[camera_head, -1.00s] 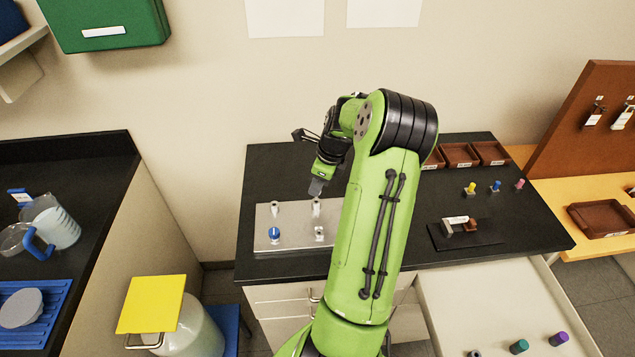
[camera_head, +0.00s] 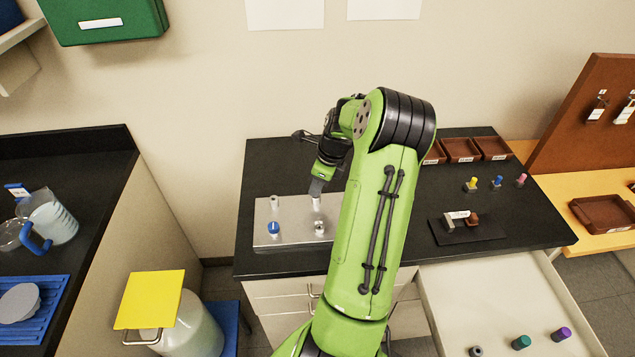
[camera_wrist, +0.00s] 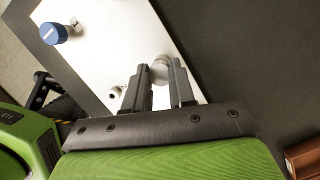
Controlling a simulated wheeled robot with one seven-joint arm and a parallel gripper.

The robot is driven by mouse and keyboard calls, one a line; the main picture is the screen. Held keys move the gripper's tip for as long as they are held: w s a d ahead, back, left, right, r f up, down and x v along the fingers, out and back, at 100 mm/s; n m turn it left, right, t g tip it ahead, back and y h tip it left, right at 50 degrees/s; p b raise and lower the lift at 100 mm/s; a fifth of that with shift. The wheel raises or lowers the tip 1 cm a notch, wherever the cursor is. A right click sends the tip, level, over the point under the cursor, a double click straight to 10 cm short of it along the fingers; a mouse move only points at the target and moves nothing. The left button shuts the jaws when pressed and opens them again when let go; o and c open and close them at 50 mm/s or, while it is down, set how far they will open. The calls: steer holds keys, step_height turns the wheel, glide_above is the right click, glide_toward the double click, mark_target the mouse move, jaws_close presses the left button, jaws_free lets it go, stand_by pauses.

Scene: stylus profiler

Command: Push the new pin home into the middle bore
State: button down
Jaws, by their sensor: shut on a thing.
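My gripper (camera_head: 316,191) points down over the back right of a pale metal plate (camera_head: 293,236) on the black bench. In the wrist view, the fingers (camera_wrist: 162,82) are shut on a pale round-topped piece (camera_wrist: 160,68), probably the new pin. Its lower end and the bore beneath are hidden, so I cannot tell how deep it sits. A short post with a dark bore (camera_head: 320,228) stands nearer the front, and another post (camera_head: 275,203) at the back left. A blue knob (camera_head: 274,229) sits front left; it also shows in the wrist view (camera_wrist: 53,33).
Right of my arm are small coloured pins (camera_head: 496,184), brown trays (camera_head: 461,150) and a dark mat (camera_head: 465,228) with a small fixture. An open drawer (camera_head: 480,300) juts out below. The bench left of the plate's back edge is clear.

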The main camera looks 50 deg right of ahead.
steer(key=shift+f, duration=0.6)
steer(key=c, duration=0.9)
jaws_free()
steer(key=shift+o, duration=0.2)
steer(key=shift+c, duration=0.4)
step_height(320, 180, up, 7)
steer(key=p, duration=0.6)
steer(key=shift+r, duration=0.2)
steer(key=shift+f, duration=0.1)
